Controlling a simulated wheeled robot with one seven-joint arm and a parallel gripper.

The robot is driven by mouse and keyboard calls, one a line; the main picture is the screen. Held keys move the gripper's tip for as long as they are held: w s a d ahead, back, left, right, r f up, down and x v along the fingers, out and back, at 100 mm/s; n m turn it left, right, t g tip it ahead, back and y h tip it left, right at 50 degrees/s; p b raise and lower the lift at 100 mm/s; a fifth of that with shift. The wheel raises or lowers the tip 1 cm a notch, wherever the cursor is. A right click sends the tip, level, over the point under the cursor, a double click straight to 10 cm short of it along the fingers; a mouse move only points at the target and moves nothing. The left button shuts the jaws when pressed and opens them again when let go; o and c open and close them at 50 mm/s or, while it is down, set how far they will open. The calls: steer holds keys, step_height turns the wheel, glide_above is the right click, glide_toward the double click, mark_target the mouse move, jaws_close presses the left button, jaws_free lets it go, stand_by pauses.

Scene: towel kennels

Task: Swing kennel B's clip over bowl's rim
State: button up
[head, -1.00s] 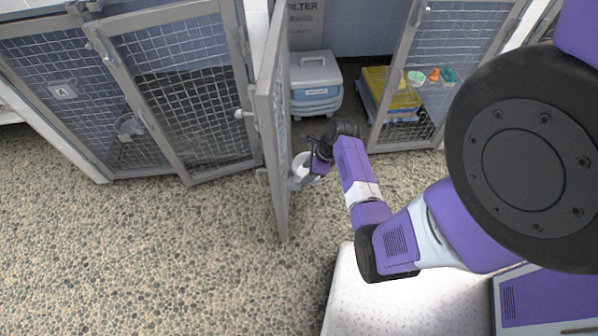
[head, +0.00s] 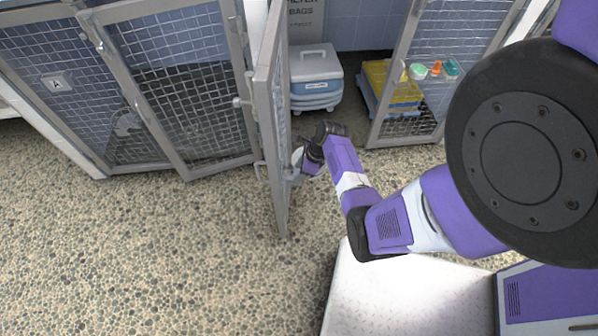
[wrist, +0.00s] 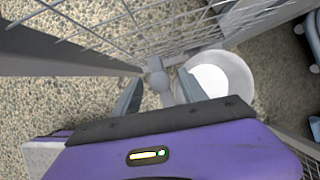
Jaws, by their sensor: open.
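An open mesh door (head: 272,130) stands nearly edge-on in the middle of the head view; no B label shows. A white bowl (wrist: 222,72) sits against the mesh in the wrist view, and a sliver of it shows in the head view (head: 297,156). A grey clip (wrist: 156,80) with a rounded knob is left of the bowl. Whether it touches or covers the rim I cannot tell. My gripper (wrist: 160,92) is open, with one finger each side of the clip; the right finger is close to the bowl. In the head view my gripper (head: 303,162) is at the door's right side.
Kennel A (head: 57,83) is at the left, with a bowl-like item behind its mesh. A blue-white box (head: 315,78) stands inside the open kennel. Pebbled floor (head: 150,260) is clear at the lower left.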

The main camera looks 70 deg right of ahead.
jaws_close()
steer(key=n, duration=0.2)
steer(key=n+y, duration=0.1)
steer(key=n, duration=0.1)
steer(key=shift+w+d+n+g+y, duration=0.1)
steer(key=shift+d+n+g+y, duration=0.05)
steer(key=shift+n+g+y, duration=0.2)
steer(key=n+y, duration=0.1)
steer(key=n, duration=0.2)
steer(key=n+g+b, duration=0.1)
steer(key=n, duration=0.2)
steer(key=shift+d+y, duration=0.1)
steer(key=shift+y, duration=0.25)
steer(key=shift+g, duration=0.25)
jaws_free()
